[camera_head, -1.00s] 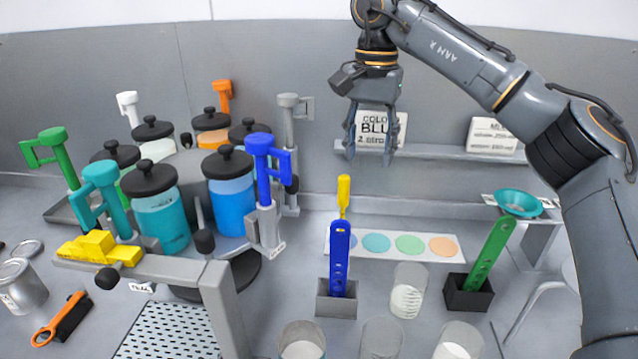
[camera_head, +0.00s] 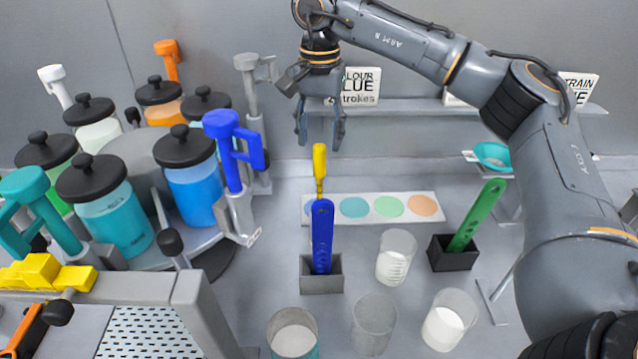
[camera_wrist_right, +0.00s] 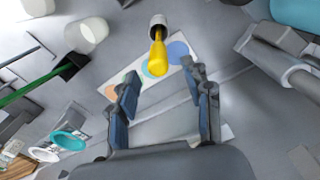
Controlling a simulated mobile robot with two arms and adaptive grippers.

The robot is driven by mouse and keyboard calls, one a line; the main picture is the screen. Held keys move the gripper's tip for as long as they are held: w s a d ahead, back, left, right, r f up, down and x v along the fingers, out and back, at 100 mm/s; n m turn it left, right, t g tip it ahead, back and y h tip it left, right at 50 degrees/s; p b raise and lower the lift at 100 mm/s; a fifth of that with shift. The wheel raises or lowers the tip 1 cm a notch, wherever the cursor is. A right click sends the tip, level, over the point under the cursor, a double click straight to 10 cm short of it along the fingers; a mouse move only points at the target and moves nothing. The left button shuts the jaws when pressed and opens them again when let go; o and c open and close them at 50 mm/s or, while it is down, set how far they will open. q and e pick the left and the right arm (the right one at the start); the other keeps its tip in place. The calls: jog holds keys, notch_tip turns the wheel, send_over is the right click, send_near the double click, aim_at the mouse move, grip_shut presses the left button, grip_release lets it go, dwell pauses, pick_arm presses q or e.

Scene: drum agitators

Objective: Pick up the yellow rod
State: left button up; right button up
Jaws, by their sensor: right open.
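The yellow rod (camera_head: 319,168) stands upright behind the blue paddle (camera_head: 322,235) in the head view, which hides its lower part. In the right wrist view the yellow rod (camera_wrist_right: 157,58) shows ahead of the fingertips, its far end by a pale round holder (camera_wrist_right: 158,24). My right gripper (camera_head: 320,143) points down just above and behind the rod's top in the head view. It is open and empty, and its two fingers (camera_wrist_right: 165,88) are spread in the right wrist view. I see no contact with the rod. My left gripper is not in view.
A colour-spot card (camera_head: 385,219) lies behind the paddle. Several clear beakers (camera_head: 397,258) stand in front and right. A green paddle (camera_head: 474,217) stands in a black holder. A carousel of lidded jars (camera_head: 116,222) and a blue dispenser (camera_head: 236,160) crowd the left.

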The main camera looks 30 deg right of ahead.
aim_at(320, 146)
jog(key=f, duration=0.1)
jog(key=f+p, duration=0.2)
jog(key=f, duration=0.1)
jog(key=shift+s+a+f, duration=0.1)
jog(key=shift+s+a, duration=0.05)
jog(key=shift+s, duration=0.2)
jog(key=shift+f, duration=0.45)
grip_shut()
